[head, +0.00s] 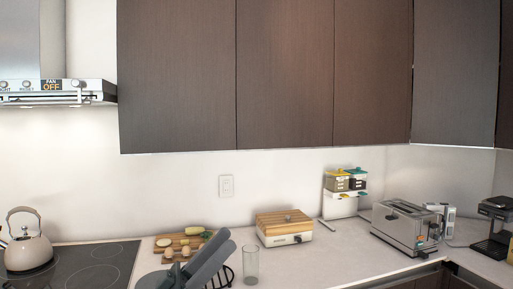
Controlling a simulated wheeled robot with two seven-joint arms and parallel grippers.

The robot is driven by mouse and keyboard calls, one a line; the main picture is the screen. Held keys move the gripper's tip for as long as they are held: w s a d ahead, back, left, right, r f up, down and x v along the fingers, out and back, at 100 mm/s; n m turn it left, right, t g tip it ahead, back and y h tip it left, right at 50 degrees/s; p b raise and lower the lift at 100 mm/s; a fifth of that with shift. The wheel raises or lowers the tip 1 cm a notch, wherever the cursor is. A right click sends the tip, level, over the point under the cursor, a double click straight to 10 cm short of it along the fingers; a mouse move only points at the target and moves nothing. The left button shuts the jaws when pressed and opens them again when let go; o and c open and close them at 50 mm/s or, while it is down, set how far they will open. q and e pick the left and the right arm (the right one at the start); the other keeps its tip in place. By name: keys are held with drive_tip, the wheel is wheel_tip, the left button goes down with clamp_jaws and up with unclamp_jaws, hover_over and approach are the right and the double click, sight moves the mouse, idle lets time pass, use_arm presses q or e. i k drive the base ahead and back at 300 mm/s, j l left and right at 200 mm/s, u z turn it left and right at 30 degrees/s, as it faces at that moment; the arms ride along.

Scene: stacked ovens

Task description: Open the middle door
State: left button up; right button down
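No oven shows in the head view. The doors I see are dark brown wall cabinet doors, all shut: a left one (177,75), one beside it (285,75), a narrower one (372,75) and one at the right (455,75). Which of them, if any, is the middle door I cannot tell. My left gripper (224,241), grey, rises from the bottom edge in front of the counter, well below the cabinets and apart from them. Its two slanted grey parts lie close together, and whether they are open is unclear. It holds nothing visible. My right gripper is out of view.
On the counter (335,260) stand a glass (251,264), a wood-topped box (284,228), a toaster (405,227) and a coffee machine (494,228). A cutting board (165,253) with food lies behind my gripper. A kettle (28,250) sits on the hob (100,262), under a hood (55,95).

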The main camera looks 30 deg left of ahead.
sight(284, 49)
drive_tip(key=i+j, duration=1.55)
drive_tip(key=j, duration=0.2)
